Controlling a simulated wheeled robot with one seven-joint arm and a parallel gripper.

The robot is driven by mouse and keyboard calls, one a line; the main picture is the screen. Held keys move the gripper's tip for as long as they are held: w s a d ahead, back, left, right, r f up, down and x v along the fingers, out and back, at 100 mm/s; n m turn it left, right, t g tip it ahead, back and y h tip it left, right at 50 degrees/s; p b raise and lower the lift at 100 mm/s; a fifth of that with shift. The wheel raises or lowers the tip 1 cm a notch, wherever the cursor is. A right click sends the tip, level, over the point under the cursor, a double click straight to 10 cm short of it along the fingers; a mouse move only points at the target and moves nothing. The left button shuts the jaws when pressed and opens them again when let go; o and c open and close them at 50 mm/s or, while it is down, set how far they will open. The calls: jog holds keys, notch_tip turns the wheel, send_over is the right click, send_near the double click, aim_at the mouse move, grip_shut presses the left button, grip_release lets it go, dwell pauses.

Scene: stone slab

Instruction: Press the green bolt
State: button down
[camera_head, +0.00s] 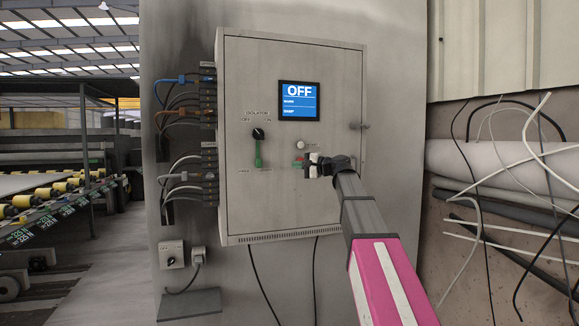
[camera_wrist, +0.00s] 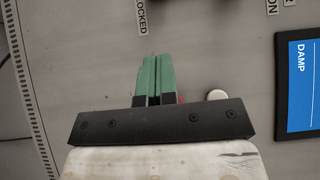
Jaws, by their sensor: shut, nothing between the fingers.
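The green bolt (camera_head: 258,155) stands upright on the grey cabinet door, below the black isolator knob and above small labels. It is not visible in the wrist view, though the LOCKED label (camera_wrist: 142,17) shows at the top edge. My gripper (camera_head: 298,164) is right of the bolt and slightly lower, apart from it, in front of the door. In the wrist view its green-tipped fingers (camera_wrist: 157,80) are together with nothing held. I cannot tell whether the tips touch the door.
The black isolator knob (camera_head: 258,133) is above the bolt. A white button (camera_head: 300,145) and a partly hidden red one (camera_wrist: 182,98) are beside my gripper. A blue screen (camera_head: 299,100) reads OFF. Cables (camera_head: 180,95) line the cabinet's left side. The door between bolt and gripper is clear.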

aim_at(258, 164)
jog(key=x, duration=0.8)
jog(key=shift+w, duration=0.1)
jog(key=shift+s+a+f, duration=0.1)
jog(key=shift+s+a, duration=0.05)
jog(key=shift+a, duration=0.45)
jog(key=shift+s+a, duration=0.2)
jog(key=shift+a, duration=0.4)
jog(key=shift+s+a, duration=0.25)
jog(key=shift+a, duration=0.6)
jog(key=shift+a, duration=0.1)
jog(key=a, duration=0.2)
jog(key=s+a, duration=0.1)
jog(key=a, duration=0.1)
jog(key=shift+s+a, duration=0.1)
jog(key=shift+s, duration=0.05)
